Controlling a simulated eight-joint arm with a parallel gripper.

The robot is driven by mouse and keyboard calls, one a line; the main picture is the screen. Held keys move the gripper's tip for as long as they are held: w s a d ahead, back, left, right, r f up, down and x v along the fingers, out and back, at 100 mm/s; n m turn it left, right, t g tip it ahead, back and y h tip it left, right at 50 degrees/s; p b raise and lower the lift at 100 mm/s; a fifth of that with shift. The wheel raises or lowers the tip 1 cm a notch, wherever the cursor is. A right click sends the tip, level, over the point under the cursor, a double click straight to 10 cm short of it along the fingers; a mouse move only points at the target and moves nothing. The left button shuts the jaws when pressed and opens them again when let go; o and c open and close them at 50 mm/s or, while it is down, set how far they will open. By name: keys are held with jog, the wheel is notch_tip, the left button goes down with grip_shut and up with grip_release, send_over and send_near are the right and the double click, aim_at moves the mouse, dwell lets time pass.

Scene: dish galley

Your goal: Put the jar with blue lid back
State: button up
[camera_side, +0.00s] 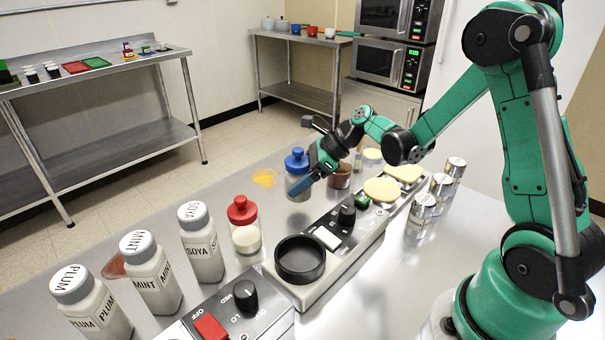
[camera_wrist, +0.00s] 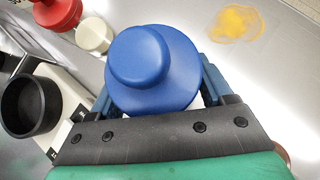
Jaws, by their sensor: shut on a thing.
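The jar with the blue lid (camera_side: 297,161) stands on the steel table in the side view, its body partly hidden by my gripper. My gripper (camera_side: 301,186) is at the jar's right side and shut on it. In the wrist view the blue lid (camera_wrist: 150,68) fills the middle, between the two blue fingers of my gripper (camera_wrist: 160,90). The jar's body is almost wholly hidden under the lid there. I cannot tell whether the jar's base touches the table.
A jar with a red lid (camera_side: 243,212) stands to the left, with SOYA (camera_side: 202,243), MINT (camera_side: 151,273) and PLUM (camera_side: 90,303) bottles beyond. A black round cup (camera_side: 300,262) sits on the control panel (camera_side: 335,258). A yellow spill (camera_side: 264,178) lies behind. A brown jar (camera_side: 341,177) is close right.

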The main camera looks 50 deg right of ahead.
jog(key=shift+f, duration=1.5)
jog(key=o, duration=1.5)
jog(key=shift+f, duration=0.1)
